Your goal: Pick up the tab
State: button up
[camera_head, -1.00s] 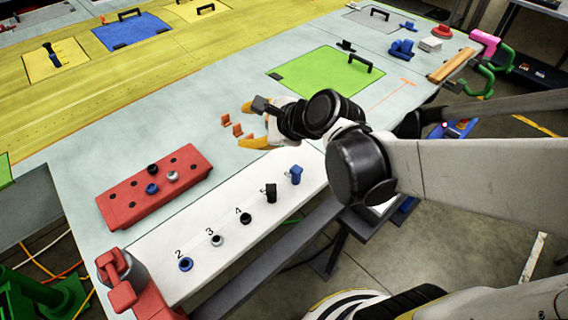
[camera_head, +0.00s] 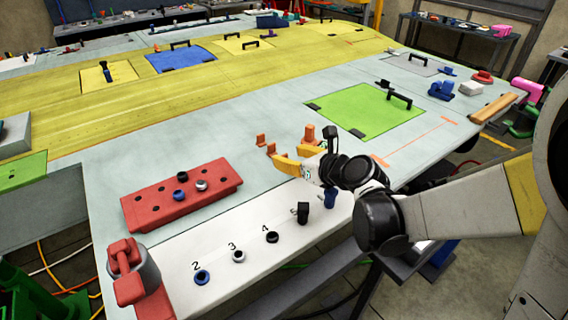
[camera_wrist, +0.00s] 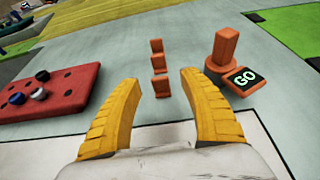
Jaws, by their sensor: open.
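Three small upright orange tabs stand in a row on the pale table in the wrist view: a far one (camera_wrist: 157,46), a middle one (camera_wrist: 159,63) and a near one (camera_wrist: 161,86). Two show in the head view, left (camera_head: 261,139) and right (camera_head: 271,149); the third is not clear there. My gripper (camera_wrist: 160,82) has two yellow fingers spread wide, with nothing held. In the wrist view the near tab appears between the fingertips; contact is not visible. In the head view my gripper (camera_head: 294,158) is just right of the tabs.
An orange post (camera_wrist: 224,47) with a black GO block (camera_wrist: 242,78) stands to the right of the tabs. A red block with holes (camera_head: 182,198) lies left. A white strip (camera_head: 220,258) with numbered parts runs in front. A green panel (camera_head: 365,112) lies behind.

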aim_at(284, 154)
jog(key=x, duration=0.3)
jog(key=shift+w+a+f+b, duration=0.1)
jog(key=shift+a+f+b, duration=0.1)
jog(key=shift+b, duration=0.2)
jog(key=shift+d+r, duration=0.1)
grip_shut()
